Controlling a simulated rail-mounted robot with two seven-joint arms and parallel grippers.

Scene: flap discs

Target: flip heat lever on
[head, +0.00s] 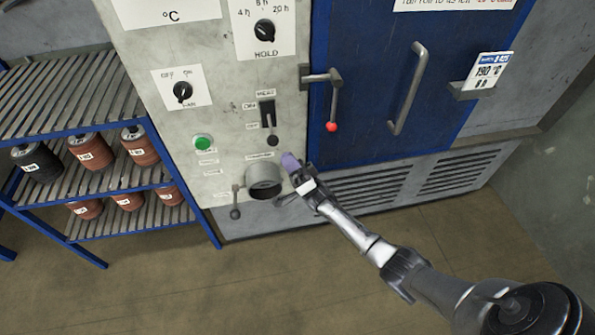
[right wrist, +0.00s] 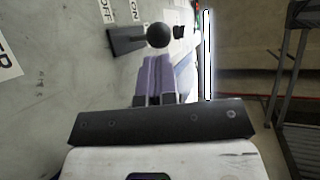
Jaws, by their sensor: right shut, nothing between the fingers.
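The heat lever (head: 271,141) is a dark lever with a round black knob on a black plate, on the pale control panel under a HEAT label. It hangs down, with its knob below the OFF label. In the right wrist view the knob (right wrist: 159,35) is just beyond my fingertips; I cannot tell whether they touch. My right gripper (head: 291,162) is shut and empty, below and right of the knob, its purple fingers (right wrist: 155,75) together. My left gripper is not in view.
The blue oven door (head: 375,60) has a red-tipped latch (head: 331,125) and a long handle (head: 408,90). A round dark fitting (head: 264,180) and a small lever (head: 235,212) sit low on the panel. A blue rack (head: 85,235) with discs stands left. The floor in front is clear.

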